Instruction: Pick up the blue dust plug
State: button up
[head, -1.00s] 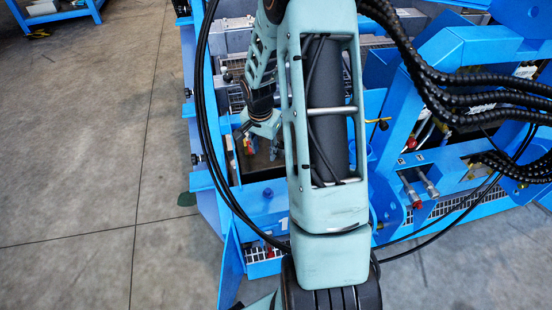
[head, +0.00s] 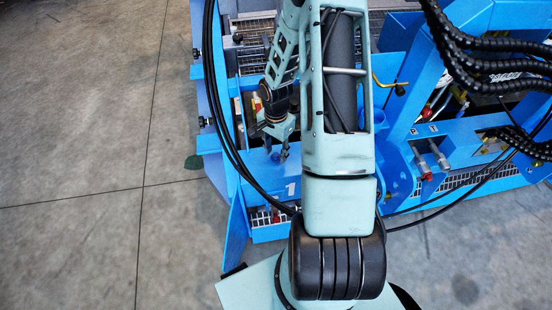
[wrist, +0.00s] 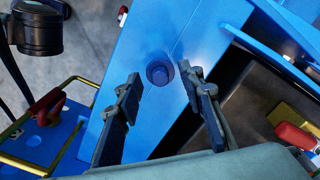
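The blue dust plug (wrist: 158,73) stands on a blue beam (wrist: 143,45) in the wrist view, seen from above. Nothing is held. In the head view my gripper (head: 272,145) is partly hidden by my own arm, close to the plug. I cannot tell its exact height above the plug.
A red-handled part (wrist: 46,105) with a yellow bar is at the left of the wrist view. A dark recess (wrist: 250,110) lies right of the beam, with another red part (wrist: 295,135) at its edge. Black cables (head: 480,60) hang at right in the head view.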

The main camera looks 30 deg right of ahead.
jog(key=shift+f, duration=0.1)
jog(key=c, duration=0.9)
